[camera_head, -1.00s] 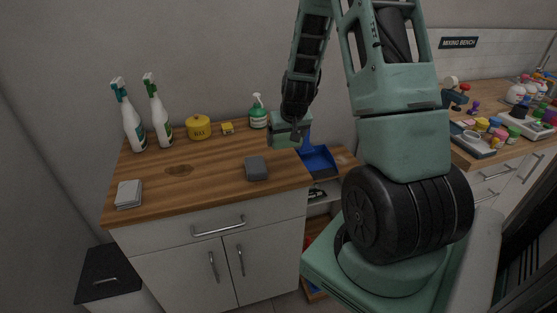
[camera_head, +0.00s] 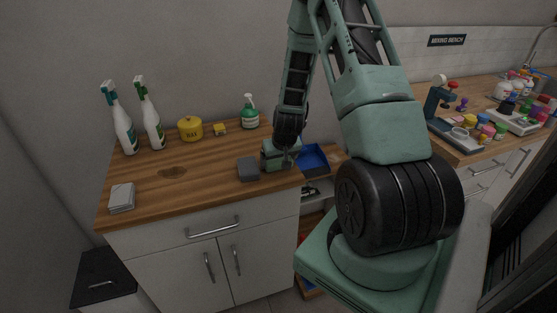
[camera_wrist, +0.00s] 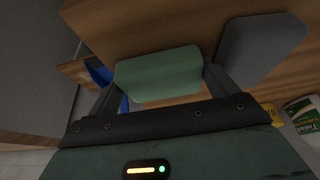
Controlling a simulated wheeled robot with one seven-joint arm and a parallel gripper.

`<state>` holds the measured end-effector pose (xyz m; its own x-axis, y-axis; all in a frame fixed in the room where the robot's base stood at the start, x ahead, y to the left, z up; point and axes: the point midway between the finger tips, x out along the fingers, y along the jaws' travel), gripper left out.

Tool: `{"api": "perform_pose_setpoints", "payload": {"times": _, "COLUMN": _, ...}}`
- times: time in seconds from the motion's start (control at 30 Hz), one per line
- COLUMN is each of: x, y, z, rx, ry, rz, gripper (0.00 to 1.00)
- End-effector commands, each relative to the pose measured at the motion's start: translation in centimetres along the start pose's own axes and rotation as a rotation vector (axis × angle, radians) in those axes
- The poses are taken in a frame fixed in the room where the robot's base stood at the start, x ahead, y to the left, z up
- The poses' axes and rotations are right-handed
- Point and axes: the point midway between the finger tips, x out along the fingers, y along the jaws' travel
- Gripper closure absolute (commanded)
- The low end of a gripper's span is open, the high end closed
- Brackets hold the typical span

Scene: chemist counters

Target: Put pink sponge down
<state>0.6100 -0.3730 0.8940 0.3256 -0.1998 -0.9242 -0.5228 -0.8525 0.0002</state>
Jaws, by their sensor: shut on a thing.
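No pink sponge shows in either view. In the wrist view my gripper (camera_wrist: 160,82) is shut on a pale green block-shaped sponge (camera_wrist: 160,70), one finger at each side. Beyond it lies the wooden counter top (camera_wrist: 130,25); I cannot tell whether the sponge touches it. In the head view my gripper (camera_head: 279,160) is low over the right end of the wooden counter (camera_head: 205,165), just right of a dark grey block (camera_head: 249,170). The grey block also shows close on the right in the wrist view (camera_wrist: 258,50). The held sponge is hard to make out in the head view.
A blue dustpan (camera_head: 313,160) is right of my gripper. Behind stand a green pump bottle (camera_head: 250,115), a small yellow block (camera_head: 219,130), a yellow tin (camera_head: 190,130) and two spray bottles (camera_head: 151,120). Pale cloths (camera_head: 122,197) lie front left. The counter's front middle is clear.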

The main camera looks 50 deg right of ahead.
Motion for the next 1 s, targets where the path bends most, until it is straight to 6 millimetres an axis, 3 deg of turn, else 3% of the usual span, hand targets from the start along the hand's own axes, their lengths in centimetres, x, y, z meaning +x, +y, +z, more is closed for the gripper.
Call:
{"api": "perform_pose_setpoints", "payload": {"times": 0.1, "x": 0.4, "y": 0.0, "z": 0.2, "rx": 0.000, "ry": 0.000, "rz": 0.000, "gripper": 0.36}}
{"api": "perform_pose_setpoints", "payload": {"times": 0.13, "x": 0.3, "y": 0.0, "z": 0.1, "rx": 0.000, "ry": 0.000, "rz": 0.000, "gripper": 0.06}}
{"api": "perform_pose_setpoints", "payload": {"times": 0.63, "x": -0.7, "y": 0.0, "z": -0.1, "rx": -0.001, "ry": 0.003, "rz": 0.000, "gripper": 0.06}}
{"api": "perform_pose_setpoints", "payload": {"times": 1.0, "x": -6.8, "y": 0.0, "z": -0.1, "rx": -0.002, "ry": 0.005, "rz": 0.001, "gripper": 0.06}}
